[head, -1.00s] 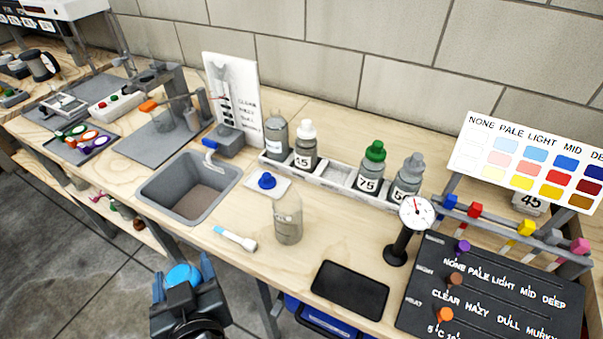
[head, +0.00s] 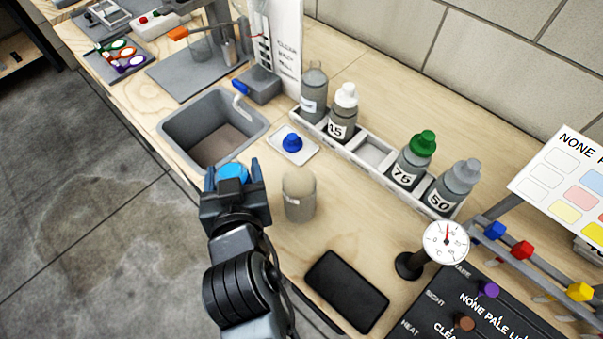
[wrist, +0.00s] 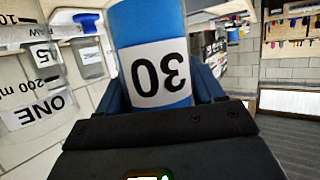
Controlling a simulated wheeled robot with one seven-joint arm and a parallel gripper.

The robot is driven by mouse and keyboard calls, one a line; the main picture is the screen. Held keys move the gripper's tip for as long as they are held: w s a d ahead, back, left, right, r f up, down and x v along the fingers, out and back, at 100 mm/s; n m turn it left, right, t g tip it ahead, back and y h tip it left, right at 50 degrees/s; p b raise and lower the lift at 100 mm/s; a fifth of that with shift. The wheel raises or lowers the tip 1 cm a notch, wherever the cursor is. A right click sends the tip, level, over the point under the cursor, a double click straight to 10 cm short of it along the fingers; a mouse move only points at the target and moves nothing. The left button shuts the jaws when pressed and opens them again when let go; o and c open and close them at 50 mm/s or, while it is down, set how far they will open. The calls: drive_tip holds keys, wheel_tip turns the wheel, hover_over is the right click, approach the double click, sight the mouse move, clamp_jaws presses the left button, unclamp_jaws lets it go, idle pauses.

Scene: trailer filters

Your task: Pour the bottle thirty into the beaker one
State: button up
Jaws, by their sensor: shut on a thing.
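My gripper (head: 235,192) is shut on the blue bottle thirty (wrist: 156,22), whose white label with 30 fills the middle of the wrist view. In the head view, only the rounded blue end of the bottle (head: 232,173) shows between the fingers. The clear beaker one (head: 299,198) stands upright on the bench just right of the gripper; its ONE label (wrist: 45,108) shows at left in the wrist view. I cannot tell what is inside it.
A blue cap (head: 292,142) sits on a small white tray behind the beaker. A rack (head: 345,152) holds several bottles. A grey sink (head: 165,125) is left, a dial gauge (head: 446,240) right, and a black pad (head: 347,290) in front. Bench around the beaker is clear.

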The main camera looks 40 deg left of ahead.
sight(247, 167)
drive_tip(key=shift+d+r, duration=0.1)
drive_tip(key=shift+w+d+r+m+y+b, duration=0.1)
drive_tip(key=shift+w+d+m+y+b, duration=0.1)
drive_tip(key=shift+m+y+b, duration=0.35)
drive_tip(key=shift+w+d+r+m+g+y, duration=0.15)
drive_tip(key=shift+w+d+r+m+y, duration=0.1)
drive_tip(key=shift+r+m, duration=0.35)
drive_tip(key=shift+w+d+r+m+g+y, duration=0.15)
drive_tip(key=shift+d+r+m+y, duration=0.15)
drive_tip(key=shift+r, duration=0.55)
drive_tip(key=shift+w+d+r+m+g+y, duration=0.1)
drive_tip(key=shift+w+d+r+m+y, duration=0.1)
drive_tip(key=shift+r+m, duration=0.45)
drive_tip(key=shift+r+b, duration=0.25)
drive_tip(key=shift+b, duration=0.2)
drive_tip(key=shift+w+d+r+m+y+b, duration=0.3)
drive_tip(key=shift+d+m+y+b, duration=0.1)
drive_tip(key=shift+m+b, duration=0.25)
drive_tip(key=shift+r+m+y+b, duration=0.3)
drive_tip(key=shift+r+m+b, duration=0.1)
drive_tip(key=shift+m+b, duration=0.3)
drive_tip(key=shift+a+f+m+y+b, duration=0.15)
drive_tip(key=shift+f+m+y+b, duration=0.2)
drive_tip(key=shift+m+b, duration=0.65)
idle(0.9)
drive_tip(key=shift+s+r+m+b, duration=0.1)
drive_tip(key=shift+r+m+b, duration=0.35)
drive_tip(key=shift+b, duration=0.15)
idle(0.9)
